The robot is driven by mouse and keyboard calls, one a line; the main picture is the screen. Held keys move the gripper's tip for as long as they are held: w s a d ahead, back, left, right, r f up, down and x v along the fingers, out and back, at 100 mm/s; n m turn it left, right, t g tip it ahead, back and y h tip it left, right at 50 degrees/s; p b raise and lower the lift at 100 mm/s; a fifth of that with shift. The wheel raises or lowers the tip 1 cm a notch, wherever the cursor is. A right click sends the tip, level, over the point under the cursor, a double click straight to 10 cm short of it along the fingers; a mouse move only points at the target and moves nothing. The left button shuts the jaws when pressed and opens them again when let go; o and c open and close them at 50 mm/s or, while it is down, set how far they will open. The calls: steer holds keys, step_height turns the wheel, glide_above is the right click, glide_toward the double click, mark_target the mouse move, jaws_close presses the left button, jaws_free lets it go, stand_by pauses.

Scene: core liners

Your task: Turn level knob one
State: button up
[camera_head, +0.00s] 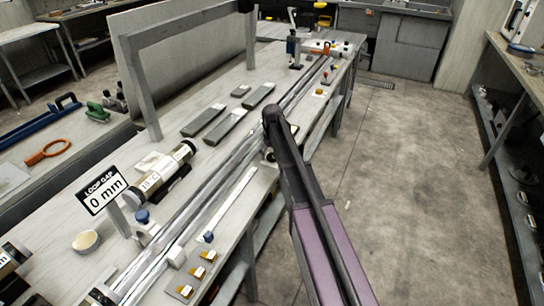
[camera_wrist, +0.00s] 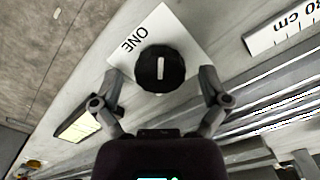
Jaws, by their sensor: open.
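A round black knob (camera_wrist: 160,69) with a white pointer bar sits on a white plate (camera_wrist: 178,22) marked ONE in the wrist view. The pointer runs roughly up and down in that picture. My gripper (camera_wrist: 161,82) is open, with one finger on each side of the knob. The left finger is near the plate's left corner and the right finger is beside its right side. I cannot tell whether either finger touches the knob. In the head view my arm hides the knob.
The long bench (camera_head: 225,155) carries metal rails, a labelled cylinder (camera_head: 164,172) and a LOOP GAP sign (camera_head: 101,190) reading 0 mm. The wrist view shows a scale label (camera_wrist: 283,31) at the right and a yellowish panel (camera_wrist: 86,119) at the left. Open floor (camera_head: 395,170) lies right of the bench.

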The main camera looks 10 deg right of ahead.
steer(key=c, duration=1.1)
steer(key=shift+c, duration=0.2)
steer(key=shift+m, duration=2.5)
steer(key=o, duration=1.1)
steer(key=shift+o, duration=0.2)
steer(key=shift+n, duration=0.4)
